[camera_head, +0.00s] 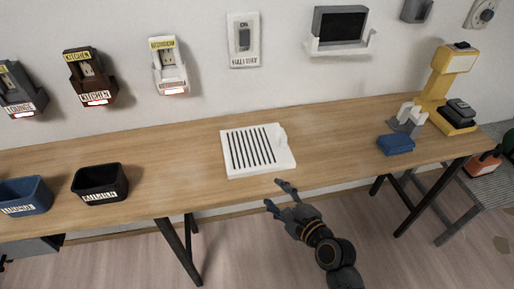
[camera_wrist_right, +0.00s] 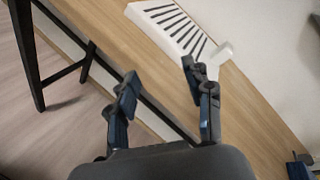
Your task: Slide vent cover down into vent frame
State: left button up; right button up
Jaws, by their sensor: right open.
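The white vent cover (camera_head: 232,171), a slab with dark parallel slots and a small raised tab at its right side, lies flat on the wooden table. It also shows in the right wrist view (camera_wrist_right: 160,22), beyond the fingers. A dark rectangular opening with a white U-shaped bracket under it, which looks like the vent frame (camera_head: 340,48), is on the wall at upper right. My right gripper (camera_head: 277,196) is open and empty, just in front of the cover near the table's front edge. Its spread fingers show in the wrist view (camera_wrist_right: 160,82). My left gripper is out of view.
A blue bin (camera_head: 22,193) and a black bin (camera_head: 99,184) stand at the table's left. A blue block (camera_head: 396,144), a grey-white holder (camera_head: 408,120) and a yellow stand (camera_head: 440,85) are at the right. Labelled holders line the wall. The table (camera_head: 340,140) is clear around the cover.

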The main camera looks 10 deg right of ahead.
aim_at(284, 139)
jog(key=w+d+r+m+t+h, duration=0.1)
jog(key=m, duration=0.3)
jog(key=w+d+m+t+h, duration=0.1)
jog(key=w+d+m, duration=0.1)
jog(key=m, duration=0.2)
jog(key=w+d+r+m+t+h, duration=0.1)
jog(key=w+d+m+h, duration=0.1)
jog(key=m, duration=0.2)
jog(key=shift+d+r+m+t, duration=0.15)
jog(key=shift+r+m+t, duration=0.2)
jog(key=shift+m+t, duration=0.05)
jog(key=shift+w+d+m+h, duration=0.2)
jog(key=shift+w+m+h, duration=0.1)
jog(key=shift+m, duration=0.2)
jog(key=w, duration=0.8)
jog(key=shift+w+d+r+p, duration=0.1)
jog(key=shift+w+p, duration=0.2)
jog(key=shift+w, duration=0.25)
jog(key=w, duration=0.4)
jog(key=shift+w+d, duration=0.2)
grip_shut()
